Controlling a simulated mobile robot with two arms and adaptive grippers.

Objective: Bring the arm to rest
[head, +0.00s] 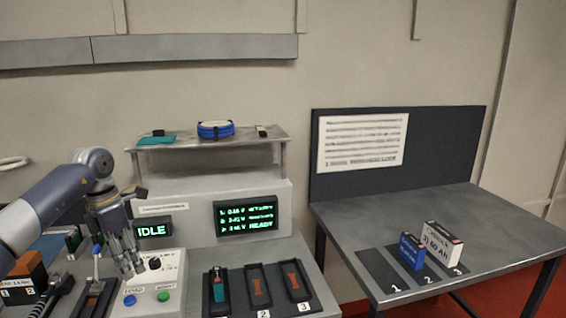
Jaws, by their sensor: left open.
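My left arm (45,215) comes in from the left, over the grey bench. My right gripper is not in the view.
Three black trays (263,312) stand at the bench front; the first holds a teal-topped cell (218,288). Behind are an IDLE display (152,230) and a READY screen (246,215). On the right table (480,225) stand a blue battery (412,251) and a white one (441,244).

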